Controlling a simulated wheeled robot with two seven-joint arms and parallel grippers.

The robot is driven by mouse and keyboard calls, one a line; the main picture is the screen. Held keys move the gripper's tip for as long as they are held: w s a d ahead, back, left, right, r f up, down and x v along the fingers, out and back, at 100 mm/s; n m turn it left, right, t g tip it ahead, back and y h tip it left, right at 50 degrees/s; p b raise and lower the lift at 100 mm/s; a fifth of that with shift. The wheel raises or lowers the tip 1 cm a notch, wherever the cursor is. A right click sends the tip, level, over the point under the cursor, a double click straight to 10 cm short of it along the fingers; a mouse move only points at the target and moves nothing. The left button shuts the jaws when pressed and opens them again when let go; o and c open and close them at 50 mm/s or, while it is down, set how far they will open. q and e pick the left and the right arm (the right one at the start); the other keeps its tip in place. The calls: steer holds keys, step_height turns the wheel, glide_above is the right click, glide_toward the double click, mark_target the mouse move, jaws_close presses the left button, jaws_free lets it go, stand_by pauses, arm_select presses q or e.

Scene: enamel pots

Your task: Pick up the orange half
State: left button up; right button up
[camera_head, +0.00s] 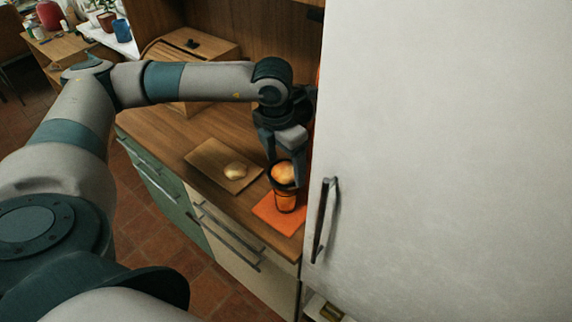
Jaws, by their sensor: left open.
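The orange half (283,174) sits at the top of a dark-rimmed glass-like vessel (286,200) with an orange lower part. The vessel stands on an orange mat (276,215) near the right end of the wooden counter. My left gripper (284,166) points down right at the orange half, its fingers open around or just above it. I cannot tell whether the fingers touch it. The gripper hides part of the orange half's top. My right gripper is not in view.
A wooden board (208,158) with a pale round item (236,171) lies left of the vessel. A wooden bread box (205,45) stands behind. A tall white cabinet door (450,140) with a handle (324,220) closes off the right. Drawers lie below the counter.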

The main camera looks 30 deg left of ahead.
mark_target(285, 164)
arm_select(q)
steer(key=shift+f, duration=0.2)
stand_by(0.3)
steer(key=c, duration=1.3)
steer(key=shift+o, duration=0.2)
steer(key=shift+r, duration=0.15)
steer(key=shift+r+b, duration=0.2)
steer(key=shift+b, duration=0.1)
step_height(285, 164, up, 8)
steer(key=b, duration=0.3)
steer(key=shift+w+r, duration=0.1)
steer(key=shift+r, duration=0.6)
